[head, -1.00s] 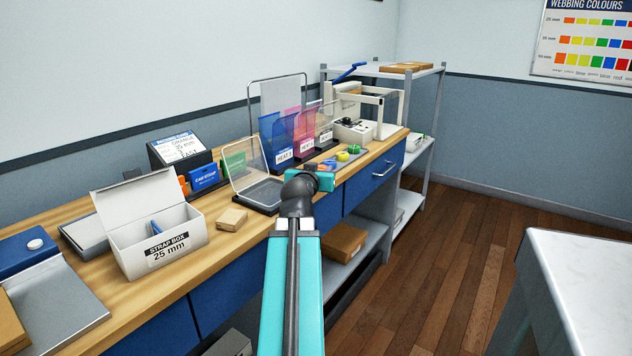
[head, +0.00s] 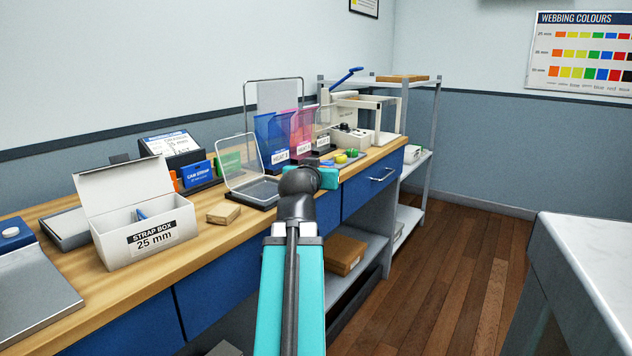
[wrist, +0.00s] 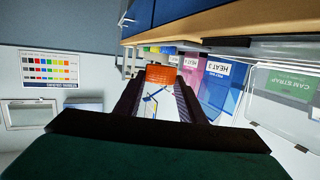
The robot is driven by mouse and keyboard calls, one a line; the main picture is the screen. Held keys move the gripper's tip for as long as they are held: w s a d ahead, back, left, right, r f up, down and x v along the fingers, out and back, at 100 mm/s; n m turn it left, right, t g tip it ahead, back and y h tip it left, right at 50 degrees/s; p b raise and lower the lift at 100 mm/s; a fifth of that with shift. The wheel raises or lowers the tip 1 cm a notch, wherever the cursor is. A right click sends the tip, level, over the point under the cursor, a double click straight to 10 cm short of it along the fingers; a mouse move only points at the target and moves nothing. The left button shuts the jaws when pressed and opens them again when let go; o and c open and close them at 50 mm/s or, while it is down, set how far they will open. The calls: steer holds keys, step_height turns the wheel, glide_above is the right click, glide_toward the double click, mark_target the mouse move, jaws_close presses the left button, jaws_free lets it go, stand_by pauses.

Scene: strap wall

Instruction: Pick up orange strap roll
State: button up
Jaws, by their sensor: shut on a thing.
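The orange strap roll (wrist: 160,76) sits between the two dark fingertips of my gripper (wrist: 160,88) in the wrist view, which looks upside down. The gripper is shut on it. In the head view my gripper (head: 320,178) is a teal block at the end of the arm, in front of the bench's front edge, and the roll cannot be made out there. A yellow roll (head: 341,158) and a green roll (head: 352,153) lie on the bench just beyond the gripper.
The wooden bench (head: 130,285) carries a white strap box (head: 150,245), a small cardboard box (head: 223,214), an open clear case (head: 262,192) and coloured holders (head: 272,138). A grey shelf rack (head: 436,115) stands behind. Floor (head: 460,260) is clear before the white-topped table (head: 590,255).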

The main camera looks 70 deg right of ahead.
steer(key=shift+s+a+b, duration=0.5)
steer(key=shift+a+b, duration=0.3)
steer(key=shift+b, duration=0.3)
steer(key=shift+r, duration=0.1)
